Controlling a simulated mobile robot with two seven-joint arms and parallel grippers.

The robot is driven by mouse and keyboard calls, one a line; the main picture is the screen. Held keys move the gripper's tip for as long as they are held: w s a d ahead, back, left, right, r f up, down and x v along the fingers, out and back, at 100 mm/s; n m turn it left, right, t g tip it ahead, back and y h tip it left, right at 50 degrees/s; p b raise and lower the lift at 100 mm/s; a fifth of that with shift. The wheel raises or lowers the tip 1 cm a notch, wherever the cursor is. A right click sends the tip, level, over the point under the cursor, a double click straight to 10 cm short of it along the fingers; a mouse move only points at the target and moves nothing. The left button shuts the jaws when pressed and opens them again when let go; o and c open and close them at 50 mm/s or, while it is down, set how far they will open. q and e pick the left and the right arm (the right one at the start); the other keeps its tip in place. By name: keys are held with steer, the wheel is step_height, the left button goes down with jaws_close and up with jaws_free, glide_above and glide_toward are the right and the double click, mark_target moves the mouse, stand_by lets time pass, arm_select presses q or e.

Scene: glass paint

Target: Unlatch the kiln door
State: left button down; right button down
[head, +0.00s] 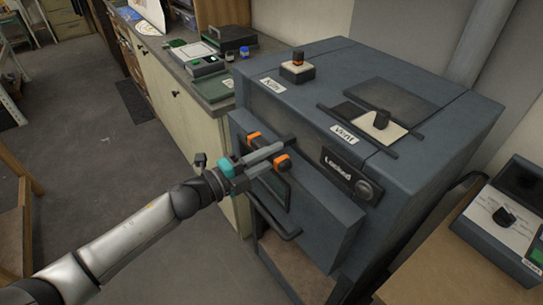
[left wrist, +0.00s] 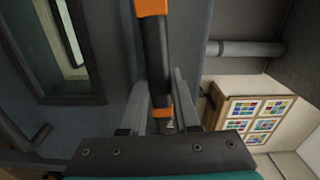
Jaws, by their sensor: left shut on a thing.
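The grey kiln (head: 400,190) stands right of centre in the head view, with its front door (head: 315,225) facing lower left. A dark panel on it reads "Locked" (head: 337,167). My left gripper (head: 277,153) is at the upper part of the door, shut on a black latch handle with orange bands. In the left wrist view the latch handle (left wrist: 153,60) runs between the two fingers (left wrist: 160,105). In the head view the fingers partly hide it. The door window (left wrist: 68,45) shows left in the wrist view. My right gripper is out of view.
A black bar handle (head: 275,217) sits lower on the door. A counter (head: 185,75) with trays stands behind. A control box (head: 503,220) is at right. Floor at left is mostly clear.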

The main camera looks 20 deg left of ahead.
arm_select(q)
steer(key=shift+f+m, duration=0.15)
steer(key=shift+m, duration=0.35)
steer(key=c, duration=0.6)
jaws_free()
steer(key=shift+c, duration=0.2)
steer(key=shift+s, duration=0.1)
steer(key=b+v, duration=0.1)
steer(key=v, duration=1.4)
steer(key=shift+b, duration=0.4)
steer(key=shift+a, duration=0.1)
